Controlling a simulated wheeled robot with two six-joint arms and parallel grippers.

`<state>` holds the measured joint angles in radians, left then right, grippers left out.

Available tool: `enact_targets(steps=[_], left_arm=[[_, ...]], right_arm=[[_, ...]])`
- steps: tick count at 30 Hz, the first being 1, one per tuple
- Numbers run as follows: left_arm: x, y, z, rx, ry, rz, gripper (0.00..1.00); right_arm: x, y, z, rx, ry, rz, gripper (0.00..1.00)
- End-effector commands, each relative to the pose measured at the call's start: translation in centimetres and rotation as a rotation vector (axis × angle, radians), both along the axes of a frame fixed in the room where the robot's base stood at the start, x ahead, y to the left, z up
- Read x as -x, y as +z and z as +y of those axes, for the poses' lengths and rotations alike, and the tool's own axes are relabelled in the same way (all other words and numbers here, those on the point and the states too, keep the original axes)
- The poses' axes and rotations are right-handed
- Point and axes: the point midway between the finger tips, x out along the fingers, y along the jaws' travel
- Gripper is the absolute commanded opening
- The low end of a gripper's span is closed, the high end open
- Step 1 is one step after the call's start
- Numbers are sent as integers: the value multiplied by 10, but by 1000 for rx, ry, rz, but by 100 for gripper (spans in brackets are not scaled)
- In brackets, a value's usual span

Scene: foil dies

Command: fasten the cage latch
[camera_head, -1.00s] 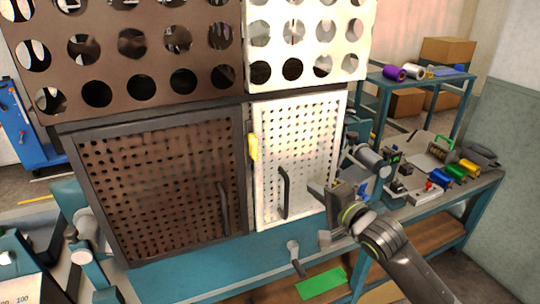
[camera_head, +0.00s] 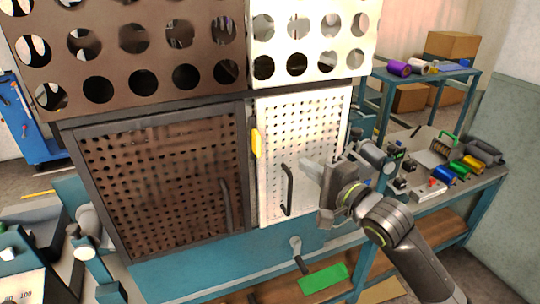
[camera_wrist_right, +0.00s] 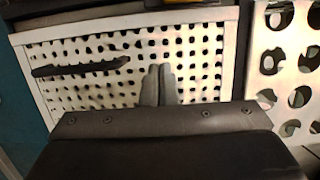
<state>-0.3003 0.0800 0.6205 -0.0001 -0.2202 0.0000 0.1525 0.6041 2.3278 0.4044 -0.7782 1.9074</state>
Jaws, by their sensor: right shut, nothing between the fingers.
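The cage has a brown perforated door (camera_head: 160,185) on the left and a white perforated door (camera_head: 300,150) on the right, both looking closed. A yellow latch (camera_head: 257,143) stands upright on the left edge of the white door. A black handle (camera_head: 287,190) sits on the white door; it also shows in the right wrist view (camera_wrist_right: 80,69). My right gripper (camera_head: 308,170) is shut and empty in front of the white door, right of the handle and the latch. Its fingers also show in the right wrist view (camera_wrist_right: 158,85). My left gripper is not clearly in view.
Above the doors are brown and white panels with large holes (camera_head: 290,40). A crank (camera_head: 298,255) sticks out below the white door. The bench at right holds colored foil rolls (camera_head: 457,169). A green sheet (camera_head: 323,279) lies below.

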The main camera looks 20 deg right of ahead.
Motion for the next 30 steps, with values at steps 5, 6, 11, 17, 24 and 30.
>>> enact_targets(steps=[5, 6, 11, 17, 24, 30], left_arm=[[0, 4, 0, 0, 0, 1, 84], [0, 6, 0, 0, 0, 1, 84], [0, 11, 0, 0, 0, 1, 84], [1, 18, 0, 0, 0, 1, 84], [1, 23, 0, 0, 0, 1, 84], [1, 24, 0, 0, 0, 1, 84]], right_arm=[[-32, 2, 10, -7, 2, 0, 0], [-39, 2, 12, -6, 1, 1, 0], [-69, 2, 20, -5, 1, 0, 0], [-76, 2, 40, -5, 3, 1, 0], [-75, 1, 57, -2, 0, 1, 0], [-75, 0, 62, 0, 0, 0, 0]])
